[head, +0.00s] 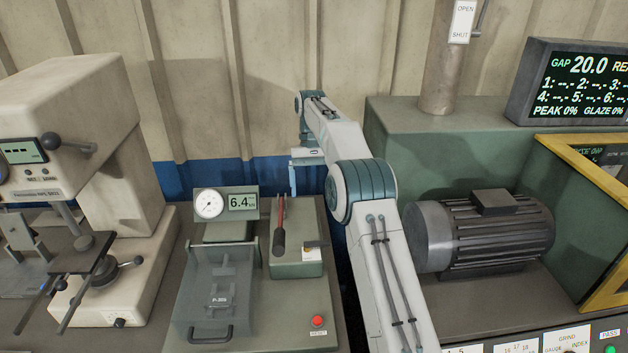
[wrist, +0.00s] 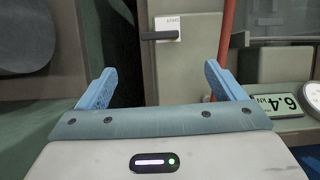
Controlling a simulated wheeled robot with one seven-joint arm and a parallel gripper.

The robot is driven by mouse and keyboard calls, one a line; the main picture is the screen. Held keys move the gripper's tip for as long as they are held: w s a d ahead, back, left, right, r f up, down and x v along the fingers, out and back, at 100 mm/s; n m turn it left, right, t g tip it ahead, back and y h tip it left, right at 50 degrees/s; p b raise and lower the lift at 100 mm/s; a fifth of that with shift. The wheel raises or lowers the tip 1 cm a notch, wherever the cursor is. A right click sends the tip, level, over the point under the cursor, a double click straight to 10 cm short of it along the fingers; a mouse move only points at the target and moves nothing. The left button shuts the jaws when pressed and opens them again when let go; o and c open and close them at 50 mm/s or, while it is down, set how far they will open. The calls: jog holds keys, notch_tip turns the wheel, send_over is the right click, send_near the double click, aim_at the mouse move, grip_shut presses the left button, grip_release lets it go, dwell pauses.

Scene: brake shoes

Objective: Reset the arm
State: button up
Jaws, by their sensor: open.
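My gripper (head: 293,178) hangs at the end of my raised arm, above the back of the bench, to the right of the gauge box. In the wrist view its two blue fingers (wrist: 157,88) are spread wide apart with nothing between them. Beyond the fingers lies a green-grey box with a small black lever and white label (wrist: 163,34). Its red-handled lever (head: 280,225) stands up and shows as a red bar at the right in the wrist view (wrist: 227,35).
A dial gauge (head: 209,204) and a 6.4 display (head: 243,202) stand behind a clear-covered fixture (head: 213,290). A beige machine (head: 75,130) is at left. A motor (head: 480,232) and green cabinet (head: 420,130) are right of my arm. A red RESET button (head: 318,321) is in front.

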jog(key=s+d+r+t, duration=0.2)
jog(key=s+d+r, duration=0.1)
jog(key=s+r, duration=0.4)
jog(key=s+d+r+t, duration=0.2)
jog(key=s+r, duration=0.3)
jog(key=s, duration=0.4)
jog(key=s+d+f+t, duration=0.2)
jog(key=s+f, duration=0.1)
jog(key=s, duration=0.7)
jog(key=s+d+f+t, duration=0.2)
jog(key=s+f, duration=0.1)
jog(key=s, duration=0.8)
jog(key=shift+s+f, duration=0.2)
